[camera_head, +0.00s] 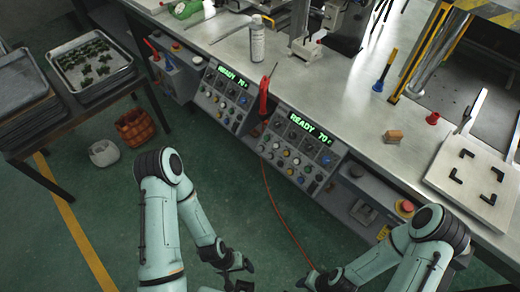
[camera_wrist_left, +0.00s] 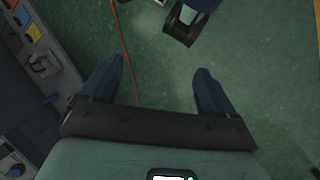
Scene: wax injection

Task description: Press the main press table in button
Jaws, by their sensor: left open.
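Two sloped control panels are set into the front of the workbench. The right panel (camera_head: 299,153) has a green READY 70 display and several round buttons, some white, one blue. The left panel (camera_head: 221,100) has a similar display. The button labels are too small to read, so I cannot tell which one is the table in button. My left gripper (camera_head: 245,272) is below and in front of the panels, apart from them. In the left wrist view it is open and empty (camera_wrist_left: 158,75) over the green floor. My right gripper (camera_head: 308,276) is low near it, its jaws unclear.
A red-handled tool (camera_head: 264,98) stands between the panels. A spray can (camera_head: 257,38) stands on the bench. A red-yellow emergency button (camera_head: 404,208) is at the lower right. An orange hose (camera_head: 277,210) hangs to the floor. A tray rack (camera_head: 95,64) stands at left.

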